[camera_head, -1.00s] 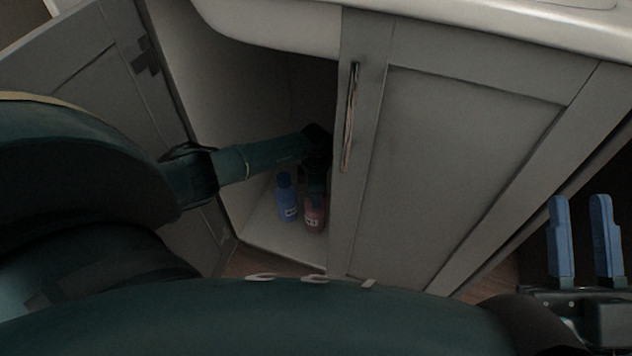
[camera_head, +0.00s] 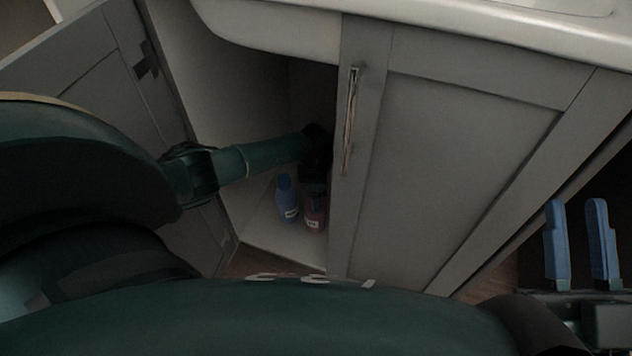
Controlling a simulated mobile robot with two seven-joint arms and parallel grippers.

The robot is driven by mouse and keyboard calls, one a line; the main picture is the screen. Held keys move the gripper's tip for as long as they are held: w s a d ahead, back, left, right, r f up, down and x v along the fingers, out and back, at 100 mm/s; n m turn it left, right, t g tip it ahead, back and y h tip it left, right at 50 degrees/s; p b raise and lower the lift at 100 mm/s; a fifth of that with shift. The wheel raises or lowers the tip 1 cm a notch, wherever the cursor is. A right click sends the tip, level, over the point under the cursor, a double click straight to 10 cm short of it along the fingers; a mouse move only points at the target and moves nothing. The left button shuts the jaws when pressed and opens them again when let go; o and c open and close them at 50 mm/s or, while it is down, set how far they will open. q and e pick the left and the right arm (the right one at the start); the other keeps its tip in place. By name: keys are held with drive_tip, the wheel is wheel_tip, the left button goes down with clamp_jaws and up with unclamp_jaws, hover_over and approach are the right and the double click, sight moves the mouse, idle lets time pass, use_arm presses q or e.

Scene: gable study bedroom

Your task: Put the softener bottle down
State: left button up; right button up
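A pinkish-red bottle (camera_head: 314,220) with a pale label stands upright on the cabinet floor. A blue bottle (camera_head: 287,203) with a pale label stands just to its left. I cannot read which label says softener. My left arm reaches into the open cabinet, and my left gripper (camera_head: 316,194) points down at the top of the pinkish-red bottle. It is dark there and partly behind the cabinet's edge, so I cannot tell whether its fingers hold the bottle. My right gripper (camera_head: 577,204) is open and empty at the right, outside the cabinet, blue fingers apart.
The left cabinet door (camera_head: 85,75) stands open. The right cabinet door (camera_head: 470,160), with a long handle (camera_head: 350,120), is shut and borders the opening. A pale countertop (camera_head: 500,40) overhangs above. Bare cabinet floor (camera_head: 262,228) shows left of the bottles.

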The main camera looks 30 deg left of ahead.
use_arm(q)
wheel_tip(320, 180, up, 6)
drive_tip(key=p, duration=0.4)
drive_tip(key=shift+f, duration=0.15)
wheel_tip(320, 180, up, 4)
drive_tip(key=p, duration=0.3)
drive_tip(key=shift+p, duration=0.4)
drive_tip(key=shift+r+p, duration=0.65)
drive_tip(key=shift+r, duration=0.2)
use_arm(e)
drive_tip(key=f+h, duration=0.1)
drive_tip(key=s+f+m+g+h, duration=0.1)
drive_tip(key=f+g+h, duration=0.1)
drive_tip(key=f, duration=0.1)
drive_tip(key=shift+s+d+h, duration=0.35)
drive_tip(key=shift+h, duration=0.05)
